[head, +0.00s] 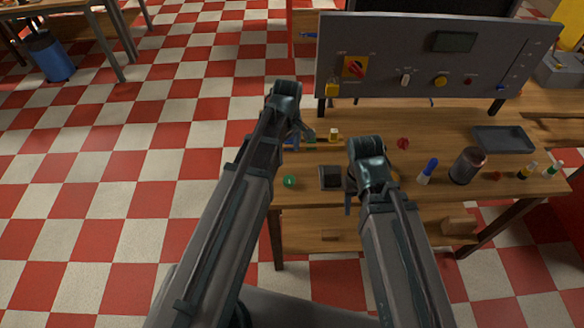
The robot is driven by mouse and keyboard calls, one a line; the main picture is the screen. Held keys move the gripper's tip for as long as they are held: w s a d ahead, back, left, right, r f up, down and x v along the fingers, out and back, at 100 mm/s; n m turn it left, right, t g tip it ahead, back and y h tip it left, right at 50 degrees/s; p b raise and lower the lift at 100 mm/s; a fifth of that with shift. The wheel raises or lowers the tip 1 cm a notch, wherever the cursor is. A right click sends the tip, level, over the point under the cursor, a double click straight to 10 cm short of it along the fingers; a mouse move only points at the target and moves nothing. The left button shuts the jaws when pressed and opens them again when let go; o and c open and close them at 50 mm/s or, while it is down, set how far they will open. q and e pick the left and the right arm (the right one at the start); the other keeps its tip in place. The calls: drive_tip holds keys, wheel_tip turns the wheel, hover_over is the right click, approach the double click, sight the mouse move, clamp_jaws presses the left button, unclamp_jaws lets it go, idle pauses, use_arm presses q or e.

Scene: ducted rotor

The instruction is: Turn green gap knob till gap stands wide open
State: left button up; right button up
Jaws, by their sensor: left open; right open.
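A small round green thing (289,181) shows at the near left edge of the wooden table; I cannot tell if it is the gap knob. A dark square block (331,177) stands just right of it. No gap can be made out, and the rotor may be hidden behind my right gripper. My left gripper (302,136) is open over the table's left side, beyond the green thing. My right gripper (349,204) is open near the table's front edge, right of the block, partly hidden by its own wrist. Neither gripper visibly holds anything.
A dark jar (467,166), a blue-capped bottle (428,171), a red knob-like piece (403,143) and a grey tray (503,139) lie to the right.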

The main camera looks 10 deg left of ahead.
sight(289, 179)
use_arm(q)
drive_tip(key=shift+f, duration=0.25)
wheel_tip(289, 179, down, 14)
drive_tip(key=b, duration=1.4)
drive_tip(key=shift+r, duration=0.25)
drive_tip(key=shift+s, duration=0.1)
clamp_jaws()
